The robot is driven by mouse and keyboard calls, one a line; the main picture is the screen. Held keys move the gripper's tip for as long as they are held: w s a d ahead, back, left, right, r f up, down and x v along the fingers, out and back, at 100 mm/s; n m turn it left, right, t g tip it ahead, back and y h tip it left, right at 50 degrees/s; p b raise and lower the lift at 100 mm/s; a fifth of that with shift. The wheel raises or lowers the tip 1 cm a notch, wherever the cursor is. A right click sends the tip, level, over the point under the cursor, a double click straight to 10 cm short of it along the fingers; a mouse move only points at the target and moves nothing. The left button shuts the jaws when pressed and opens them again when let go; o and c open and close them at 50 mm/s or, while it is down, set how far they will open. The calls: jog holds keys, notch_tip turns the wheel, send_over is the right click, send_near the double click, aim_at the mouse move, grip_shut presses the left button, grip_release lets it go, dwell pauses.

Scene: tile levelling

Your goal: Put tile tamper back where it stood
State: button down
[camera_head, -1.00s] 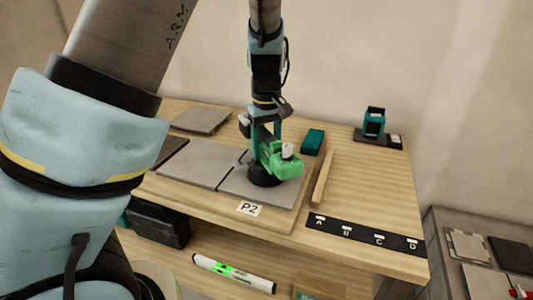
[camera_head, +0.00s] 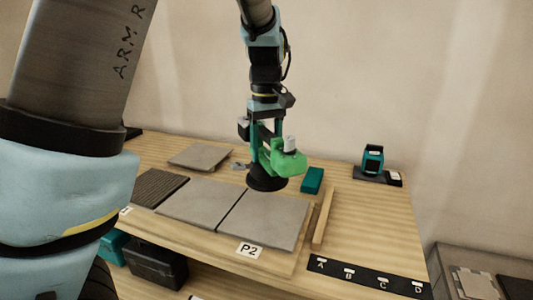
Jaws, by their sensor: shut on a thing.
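The tile tamper (camera_head: 285,162) has a green body with a white cap on top and a round black foot (camera_head: 267,183). My gripper (camera_head: 264,145) points down and is shut on it; the fingers are partly hidden by the green body. The foot shows over the back edge of the right-hand grey tile (camera_head: 262,218) by the P2 label, and seems to be off the tile, though its height is hard to tell. The tamper looks upright. No clear mark of its former standing place shows.
A teal block (camera_head: 312,180) lies close right of the tamper. A wooden strip (camera_head: 323,218) edges the tiles. A teal device (camera_head: 372,160) stands at the back right. A black strip lettered A to D (camera_head: 368,278) lies at the front right. Bare table lies between them.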

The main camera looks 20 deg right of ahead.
aim_at(266, 131)
jog(key=shift+r+p, duration=2.35)
jog(key=shift+r, duration=0.2)
